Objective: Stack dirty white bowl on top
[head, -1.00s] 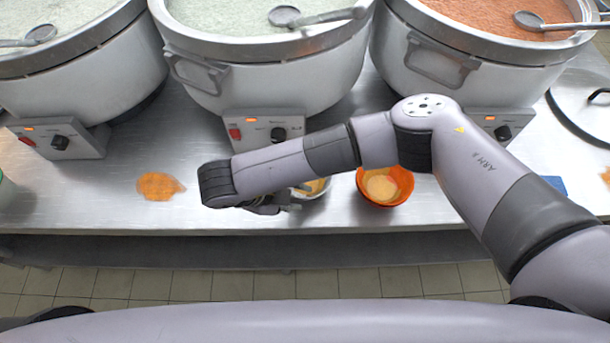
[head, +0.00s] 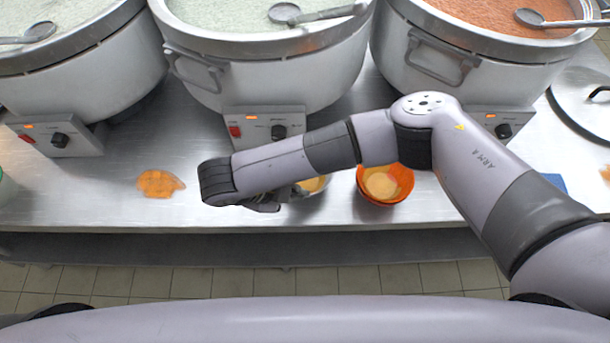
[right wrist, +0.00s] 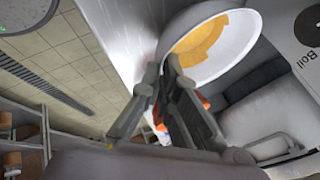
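The dirty white bowl (head: 321,190), with yellow-orange residue inside, is near the counter's front edge, partly hidden behind my right arm. In the right wrist view the white bowl (right wrist: 238,40) fills the top, its rim at my fingertips. My right gripper (head: 272,202) is at the bowl's left side, mostly hidden by my wrist. In the wrist view its fingers (right wrist: 162,70) come together at the rim and look shut on it. An orange bowl (head: 404,180) with pale yellow residue stands just right of the white bowl. My left gripper is out of view.
Three large stockpots (head: 265,75) with control boxes stand along the back of the steel counter (head: 95,195). An orange spill (head: 160,184) lies to the left. A lid (head: 590,110) is at the far right. The counter's front edge is close to the bowls.

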